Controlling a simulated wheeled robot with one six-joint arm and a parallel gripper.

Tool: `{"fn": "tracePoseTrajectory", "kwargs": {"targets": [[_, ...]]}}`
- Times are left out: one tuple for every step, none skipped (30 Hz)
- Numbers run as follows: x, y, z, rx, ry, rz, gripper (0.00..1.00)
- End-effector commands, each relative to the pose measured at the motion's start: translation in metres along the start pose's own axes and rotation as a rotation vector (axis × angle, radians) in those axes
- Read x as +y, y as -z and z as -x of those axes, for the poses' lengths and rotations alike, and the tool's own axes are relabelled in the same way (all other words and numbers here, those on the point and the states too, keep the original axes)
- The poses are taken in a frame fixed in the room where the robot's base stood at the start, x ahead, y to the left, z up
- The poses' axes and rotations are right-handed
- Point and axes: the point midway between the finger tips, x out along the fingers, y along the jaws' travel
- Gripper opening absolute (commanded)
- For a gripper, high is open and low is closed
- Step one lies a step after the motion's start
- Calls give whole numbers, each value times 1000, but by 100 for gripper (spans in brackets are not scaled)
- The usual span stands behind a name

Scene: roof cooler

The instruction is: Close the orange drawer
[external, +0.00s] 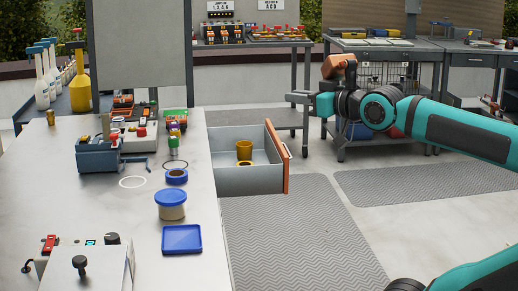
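The orange-fronted drawer (278,151) stands pulled out from the right side of the white counter (125,205). Its grey box is open at the top and holds a yellow cup-like item (244,150). My gripper (300,97) is in the air above and to the right of the drawer front, apart from it in the picture. Its grey fingers point left. It is too small here to tell whether they are open or shut.
On the counter are a blue-lidded tub (171,203), a blue tray (181,239), a blue tape roll (176,176) and a control box (85,265). Grey mats (300,240) lie on the floor. Metal tables (385,45) stand behind my arm. Floor right of the drawer is clear.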

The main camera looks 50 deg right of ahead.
Motion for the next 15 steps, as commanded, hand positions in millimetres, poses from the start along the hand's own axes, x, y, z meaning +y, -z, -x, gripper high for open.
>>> {"fn": "tracePoseTrajectory", "kwargs": {"targets": [[6,-4,-10,-28,-19,-5,4],[11,-7,-15,-47,-31,-8,0],[18,-13,-24,-79,-48,-13,0],[24,-16,-31,-104,-62,-19,0],[30,-21,-39,-131,-77,-25,0],[39,-27,-49,-167,-96,-34,0],[46,-32,-55,-195,-109,-41,0],[53,-37,-62,-222,-122,-49,0],[62,-44,-71,-258,-138,-60,0],[70,-49,-77,-284,-150,-70,0],[77,-54,-83,-310,-161,-79,0],[87,-62,-91,-344,-175,-94,0],[95,-67,-96,-369,-184,-104,0],[103,-73,-101,-395,-194,-116,0],[113,-80,-108,-426,-205,-132,0]]}}
